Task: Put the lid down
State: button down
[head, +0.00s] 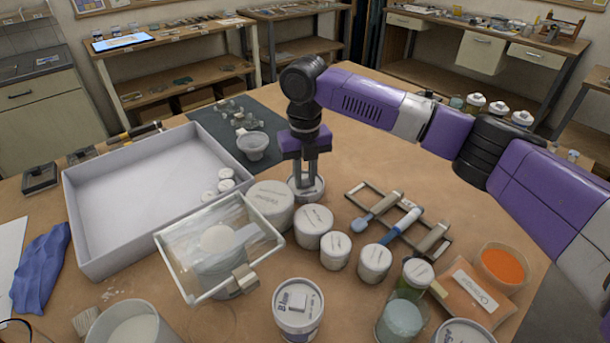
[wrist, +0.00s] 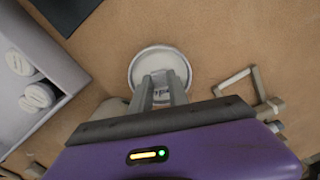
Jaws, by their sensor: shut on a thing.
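My gripper (head: 306,178) points straight down over the table, behind the labelled white jars. Its fingers are shut on the lid (head: 318,190), a round, pale disc with a grey rim. In the wrist view the lid (wrist: 160,64) sits at the fingertips of my gripper (wrist: 160,85), with its rim around them. The lid is at or just above the brown table (head: 400,160); I cannot tell whether it touches. The fingers hide part of it.
A labelled white jar (head: 270,206) stands close at the left of the lid, another (head: 314,227) in front. A large white tray (head: 85,225) is further left, and a rack with tools (head: 408,220) is at the right.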

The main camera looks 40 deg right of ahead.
aim_at(305, 182)
jog(key=shift+f, duration=0.1)
jog(key=c, duration=1.3)
grip_release()
notch_tip(305, 182, up, 12)
jog(key=shift+r+b, duration=0.15)
jog(key=shift+b, duration=0.6)
